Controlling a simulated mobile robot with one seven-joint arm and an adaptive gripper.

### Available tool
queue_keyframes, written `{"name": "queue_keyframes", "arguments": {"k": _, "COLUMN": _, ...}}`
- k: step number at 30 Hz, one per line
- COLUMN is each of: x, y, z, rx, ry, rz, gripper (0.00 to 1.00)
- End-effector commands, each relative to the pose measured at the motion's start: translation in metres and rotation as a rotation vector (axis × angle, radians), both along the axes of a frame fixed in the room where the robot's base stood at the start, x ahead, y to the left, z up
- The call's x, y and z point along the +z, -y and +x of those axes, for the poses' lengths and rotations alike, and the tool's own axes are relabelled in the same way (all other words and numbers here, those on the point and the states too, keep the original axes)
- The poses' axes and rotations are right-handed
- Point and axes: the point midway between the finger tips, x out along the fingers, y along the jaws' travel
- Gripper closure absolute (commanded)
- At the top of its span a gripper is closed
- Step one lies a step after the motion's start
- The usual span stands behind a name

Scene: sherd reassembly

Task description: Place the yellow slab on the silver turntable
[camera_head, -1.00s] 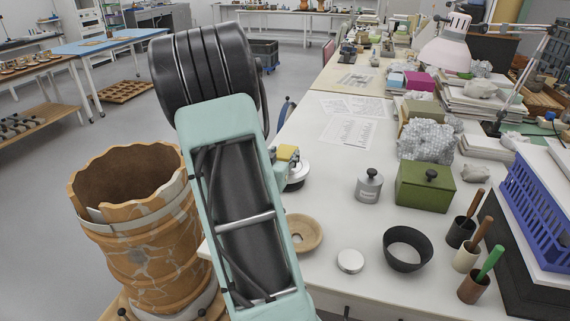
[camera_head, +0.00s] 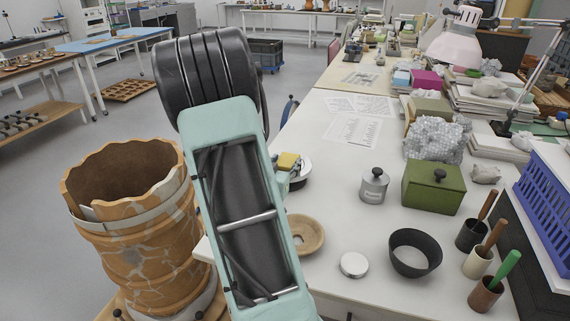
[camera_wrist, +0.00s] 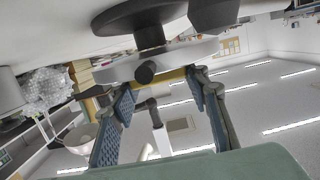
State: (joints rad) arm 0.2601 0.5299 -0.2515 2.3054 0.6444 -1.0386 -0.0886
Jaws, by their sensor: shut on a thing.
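The yellow slab (camera_head: 287,161) shows just right of my arm in the head view, at the rim of the silver turntable (camera_head: 303,177), which my arm partly hides. In the wrist view, where the scene is upside down, the turntable's pale plate (camera_wrist: 112,73) has a dark stem and round base. The slab (camera_wrist: 174,76) is a thin yellow strip against the plate's upper face, between the fingertips. My gripper (camera_wrist: 158,88) is shut on the slab. I cannot tell whether the slab touches the plate or is just above it.
A cracked orange pot (camera_head: 135,235) stands left of my arm. Papers lie farther back.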

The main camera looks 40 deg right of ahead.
Motion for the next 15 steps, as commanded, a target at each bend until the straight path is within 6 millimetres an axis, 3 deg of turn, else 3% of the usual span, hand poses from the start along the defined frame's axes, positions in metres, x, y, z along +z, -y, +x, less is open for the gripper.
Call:
{"name": "queue_keyframes", "arguments": {"k": 6, "x": -0.0009, "y": 0.0001, "z": 0.0001, "rx": 0.000, "ry": 0.000, "rz": 0.000, "gripper": 0.40}}
{"name": "queue_keyframes", "arguments": {"k": 15, "x": 0.0008, "y": 0.0001, "z": 0.0002, "rx": 0.000, "ry": 0.000, "rz": 0.000, "gripper": 0.40}}
